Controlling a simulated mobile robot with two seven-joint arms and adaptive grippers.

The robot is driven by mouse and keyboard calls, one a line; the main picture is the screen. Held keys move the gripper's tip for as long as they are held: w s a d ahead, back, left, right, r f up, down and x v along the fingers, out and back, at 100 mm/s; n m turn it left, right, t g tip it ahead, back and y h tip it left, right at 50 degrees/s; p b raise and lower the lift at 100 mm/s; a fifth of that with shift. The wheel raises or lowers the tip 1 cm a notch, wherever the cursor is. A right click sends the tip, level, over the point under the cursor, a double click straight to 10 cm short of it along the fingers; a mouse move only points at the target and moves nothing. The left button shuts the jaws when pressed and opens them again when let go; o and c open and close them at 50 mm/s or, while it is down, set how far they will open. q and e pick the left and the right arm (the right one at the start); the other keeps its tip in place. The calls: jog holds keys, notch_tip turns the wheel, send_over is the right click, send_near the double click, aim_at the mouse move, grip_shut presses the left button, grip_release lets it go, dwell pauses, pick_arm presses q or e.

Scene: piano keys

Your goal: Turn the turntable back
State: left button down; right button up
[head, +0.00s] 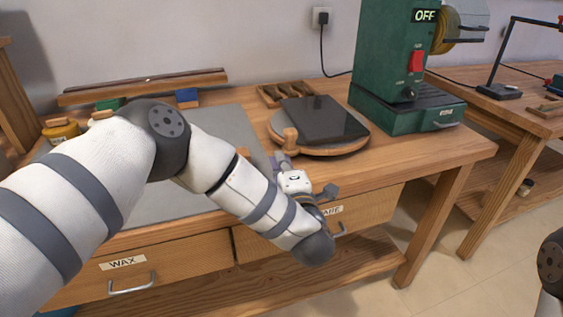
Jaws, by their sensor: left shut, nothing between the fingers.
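The turntable (345,148) is a round wooden disc on the bench, right of the grey mat. A dark, flat, square slab (323,119) lies on it. A short wooden peg (290,137) stands up at its front-left rim. My left gripper (281,157) is shut and empty. Its fingertips are just below and in front of the peg; I cannot tell whether they touch it or the turntable's edge. My left arm crosses the bench from the left and hides part of the mat. My right gripper is not in view; only a piece of my right arm shows at the right edge.
A green machine (388,62) with a red switch and an "OFF" sign stands right behind the turntable. A wooden tray (284,92) of dark pieces lies behind it. The grey mat (235,118) is largely clear. Drawers sit under the bench front, one labelled "WAX" (123,263).

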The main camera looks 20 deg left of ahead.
pick_arm(q)
jog(key=x, duration=0.6)
jog(key=shift+w+a+b, duration=0.15)
jog(key=shift+w+b, duration=0.05)
jog(key=shift+b, duration=0.1)
